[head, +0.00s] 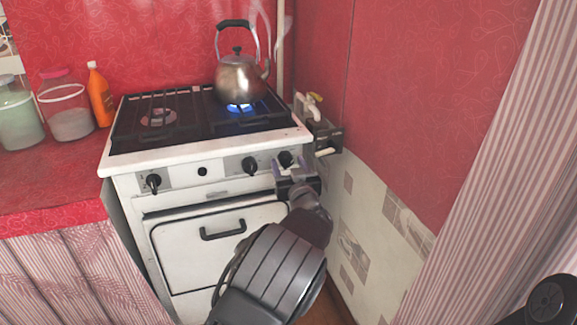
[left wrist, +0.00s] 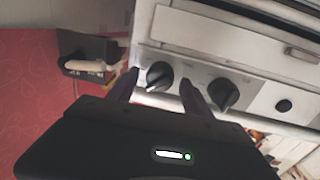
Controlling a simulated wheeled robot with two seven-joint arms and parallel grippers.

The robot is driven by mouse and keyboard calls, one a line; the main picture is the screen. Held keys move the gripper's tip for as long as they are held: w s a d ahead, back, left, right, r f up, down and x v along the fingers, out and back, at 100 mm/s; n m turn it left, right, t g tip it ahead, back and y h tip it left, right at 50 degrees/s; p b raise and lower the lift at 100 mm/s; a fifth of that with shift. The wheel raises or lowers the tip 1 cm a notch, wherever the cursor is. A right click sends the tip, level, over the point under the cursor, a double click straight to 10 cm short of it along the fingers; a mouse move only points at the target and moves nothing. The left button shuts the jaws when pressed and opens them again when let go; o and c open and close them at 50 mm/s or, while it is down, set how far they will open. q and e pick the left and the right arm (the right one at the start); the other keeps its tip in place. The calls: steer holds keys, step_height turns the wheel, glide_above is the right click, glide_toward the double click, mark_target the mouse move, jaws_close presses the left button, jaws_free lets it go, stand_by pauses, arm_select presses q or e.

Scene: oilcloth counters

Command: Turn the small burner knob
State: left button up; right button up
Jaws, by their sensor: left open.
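The stove front has a row of black knobs. The rightmost knob (head: 285,158) also shows in the left wrist view (left wrist: 159,76), between the fingers of my left gripper (head: 292,168). The gripper is open around this knob, and I cannot tell whether the fingers touch it. A second knob (head: 250,165) is just left of the gripper; in the left wrist view (left wrist: 224,94) it lies outside the fingers. A small round black button (head: 202,171) and a far-left knob (head: 153,182) are farther along. My right gripper is not in view.
A kettle (head: 240,78) stands over a lit blue flame (head: 239,107) on the stove (head: 205,150). Jars and an orange bottle (head: 99,95) stand on the left counter.

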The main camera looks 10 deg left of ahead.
arm_select(q)
steer(key=shift+c, duration=0.6)
jaws_close()
steer(key=shift+f, duration=0.1)
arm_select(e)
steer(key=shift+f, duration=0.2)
arm_select(q)
steer(key=shift+f+n+b, duration=0.15)
steer(key=shift+n+b, duration=0.95)
steer(key=shift+b, duration=0.15)
steer(key=shift+n+y+b, duration=0.5)
steer(key=shift+n+b, duration=2.9)
steer(key=shift+n, duration=0.2)
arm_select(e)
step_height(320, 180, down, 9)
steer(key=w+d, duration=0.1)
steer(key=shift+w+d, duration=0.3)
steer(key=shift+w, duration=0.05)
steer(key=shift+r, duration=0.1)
